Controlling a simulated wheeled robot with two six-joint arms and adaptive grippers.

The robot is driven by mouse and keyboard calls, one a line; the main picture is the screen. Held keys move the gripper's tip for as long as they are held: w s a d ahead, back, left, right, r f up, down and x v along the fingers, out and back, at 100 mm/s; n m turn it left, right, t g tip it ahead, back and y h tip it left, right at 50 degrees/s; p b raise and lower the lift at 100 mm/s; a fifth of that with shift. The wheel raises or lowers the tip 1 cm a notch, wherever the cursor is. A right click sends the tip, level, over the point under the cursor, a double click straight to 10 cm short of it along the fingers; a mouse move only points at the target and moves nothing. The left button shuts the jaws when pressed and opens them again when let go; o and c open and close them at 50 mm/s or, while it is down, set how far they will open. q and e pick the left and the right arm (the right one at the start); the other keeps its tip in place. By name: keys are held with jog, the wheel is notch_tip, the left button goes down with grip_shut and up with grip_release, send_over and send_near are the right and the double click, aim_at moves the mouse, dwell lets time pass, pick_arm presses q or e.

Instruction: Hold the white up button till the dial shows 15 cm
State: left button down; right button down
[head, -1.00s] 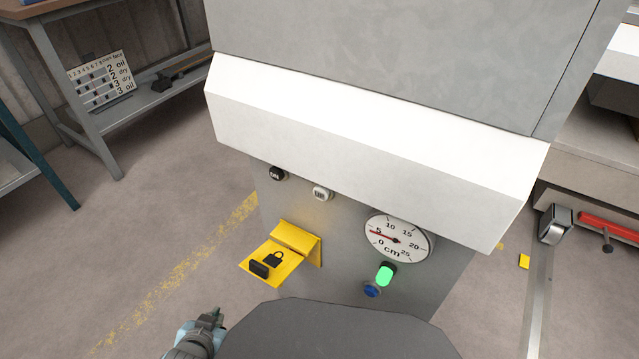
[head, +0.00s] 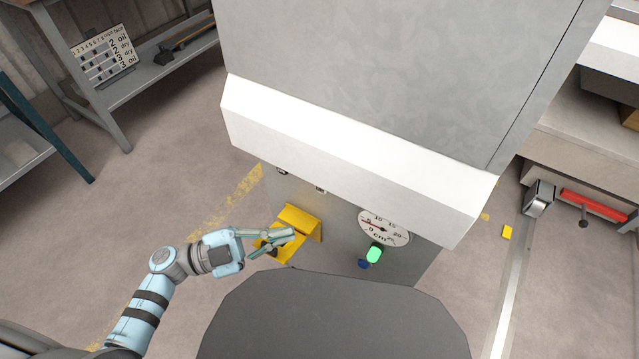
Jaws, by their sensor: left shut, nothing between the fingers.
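The white up button (head: 320,188) shows only in part, just under the white overhang of the machine's grey front. The dial (head: 384,228), marked in cm, has its red needle near 5. My left gripper (head: 288,237) is shut and empty. In the picture it lies over the yellow lock flap, below and left of the up button and apart from it. Whether it touches the flap I cannot tell. My right gripper is out of view.
A black button (head: 281,170) sits left of the white one, partly hidden. The yellow flap (head: 305,221) juts out below them. A lit green button (head: 374,254) and a blue one (head: 364,264) sit under the dial. The white overhang (head: 345,155) hangs over the buttons.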

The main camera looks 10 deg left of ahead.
pick_arm(q)
jog(key=shift+w, duration=0.1)
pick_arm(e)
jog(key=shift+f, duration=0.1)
